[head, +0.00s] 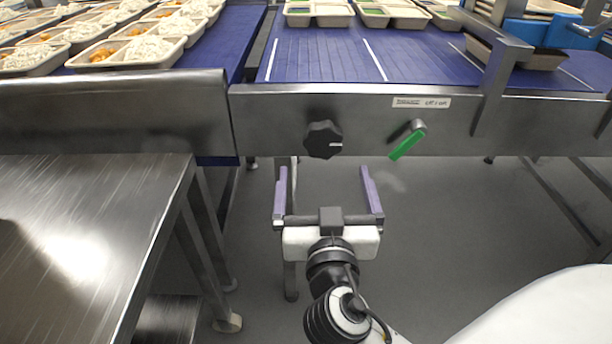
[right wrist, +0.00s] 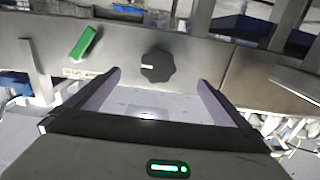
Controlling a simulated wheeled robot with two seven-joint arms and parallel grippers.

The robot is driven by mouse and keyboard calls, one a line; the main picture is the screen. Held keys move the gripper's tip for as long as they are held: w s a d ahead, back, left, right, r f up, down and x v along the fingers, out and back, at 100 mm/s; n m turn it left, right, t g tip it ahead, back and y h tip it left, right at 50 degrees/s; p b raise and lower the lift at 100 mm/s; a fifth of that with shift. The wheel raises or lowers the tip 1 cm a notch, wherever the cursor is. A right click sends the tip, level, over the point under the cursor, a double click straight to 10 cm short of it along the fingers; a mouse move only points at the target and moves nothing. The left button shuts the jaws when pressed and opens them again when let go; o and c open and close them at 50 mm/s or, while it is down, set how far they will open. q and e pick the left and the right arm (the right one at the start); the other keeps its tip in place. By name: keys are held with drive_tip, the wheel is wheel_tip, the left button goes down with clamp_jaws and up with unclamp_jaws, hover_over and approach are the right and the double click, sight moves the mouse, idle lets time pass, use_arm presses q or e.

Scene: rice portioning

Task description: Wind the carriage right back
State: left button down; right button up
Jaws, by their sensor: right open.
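A black lobed knob (head: 323,139) is on the steel front rail of the conveyor, with a white mark pointing right. It also shows in the right wrist view (right wrist: 158,65), ahead of and between the fingertips. A lever with a green grip (head: 406,142) is to its right, tilted down to the left. A steel frame (head: 497,75) stands over the belt at the upper right; I cannot tell whether it is the carriage. My right gripper (head: 324,174) is open and empty, pointing at the rail just below the knob in the head view. My left gripper is out of view.
Filled rice trays (head: 130,55) crowd the left belt. Other trays (head: 320,14) stand at the back of the blue belt (head: 330,55). A steel table (head: 90,215) is at the left. The floor around my right gripper is clear.

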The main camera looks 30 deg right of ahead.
sight(323, 145)
drive_tip(key=x, duration=0.2)
drive_tip(key=p+x, duration=0.1)
drive_tip(key=r+p+x, duration=0.1)
drive_tip(key=x, duration=0.1)
drive_tip(key=shift+w+d, duration=0.15)
drive_tip(key=shift+d, duration=0.25)
drive_tip(key=x, duration=0.2)
drive_tip(key=b+x, duration=0.1)
drive_tip(key=x, duration=0.1)
drive_tip(key=shift+a+f, duration=0.1)
drive_tip(key=shift+f, duration=0.1)
drive_tip(key=shift+w+d, duration=0.25)
drive_tip(key=shift+w, duration=0.15)
drive_tip(key=shift+c, duration=0.4)
